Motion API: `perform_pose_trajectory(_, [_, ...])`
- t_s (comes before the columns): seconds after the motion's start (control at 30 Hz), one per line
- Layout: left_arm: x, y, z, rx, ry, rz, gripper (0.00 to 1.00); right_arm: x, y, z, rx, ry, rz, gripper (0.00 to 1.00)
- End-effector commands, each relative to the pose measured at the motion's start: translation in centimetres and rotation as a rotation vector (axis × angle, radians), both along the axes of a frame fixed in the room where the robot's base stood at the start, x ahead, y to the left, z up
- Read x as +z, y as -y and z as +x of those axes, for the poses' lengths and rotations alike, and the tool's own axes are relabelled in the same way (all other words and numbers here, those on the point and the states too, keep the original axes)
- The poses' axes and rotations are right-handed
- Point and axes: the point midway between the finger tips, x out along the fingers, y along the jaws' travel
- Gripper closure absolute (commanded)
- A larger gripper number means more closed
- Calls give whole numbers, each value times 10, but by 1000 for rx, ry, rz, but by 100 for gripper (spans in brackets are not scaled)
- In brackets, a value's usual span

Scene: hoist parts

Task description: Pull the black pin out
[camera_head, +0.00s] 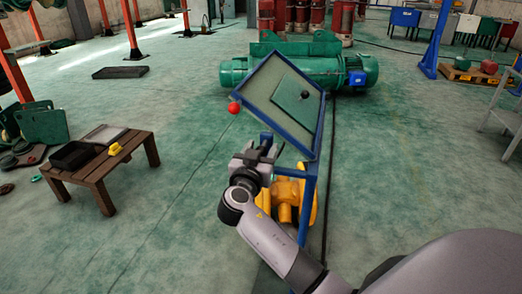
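The black pin (304,95) shows as a small round black knob on a green plate (285,92). The plate lies on a tilted, blue-framed panel (262,78) in the middle of the view. My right gripper (262,150) is below and to the left of the pin, in front of the panel's lower edge and clear of the pin. Its fingers are apart and I see nothing between them. The pin's shaft is too small to make out. My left gripper is not in view.
A red ball (234,108) sits at the panel's left edge. Blue legs (306,200) and a yellow part (287,198) are under the panel. A green hoist drum (340,70) lies behind. A wooden table (92,178) with a black tray stands left.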

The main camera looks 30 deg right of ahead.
Motion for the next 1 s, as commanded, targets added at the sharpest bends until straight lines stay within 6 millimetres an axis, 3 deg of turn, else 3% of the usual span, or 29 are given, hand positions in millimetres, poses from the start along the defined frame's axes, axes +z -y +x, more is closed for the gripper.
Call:
perform_pose_trajectory(0.03, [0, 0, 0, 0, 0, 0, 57, 0, 0, 0, 0, 0, 0, 58])
perform_pose_trajectory(0.17, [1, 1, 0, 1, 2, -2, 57, 0, 0, 0, 0, 0, 0, 100])
perform_pose_trajectory(0.33, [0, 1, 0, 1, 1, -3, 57, -1, -3, -2, 1, -1, 0, 100])
perform_pose_trajectory(0.63, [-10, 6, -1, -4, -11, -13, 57, -2, -35, -29, 3, 0, 1, 100])
perform_pose_trajectory(0.97, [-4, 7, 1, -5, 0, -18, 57, 0, -40, -33, 2, -1, 0, 100])
perform_pose_trajectory(1.0, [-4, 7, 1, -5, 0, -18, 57, -1, -40, -33, 2, -2, 1, 64])
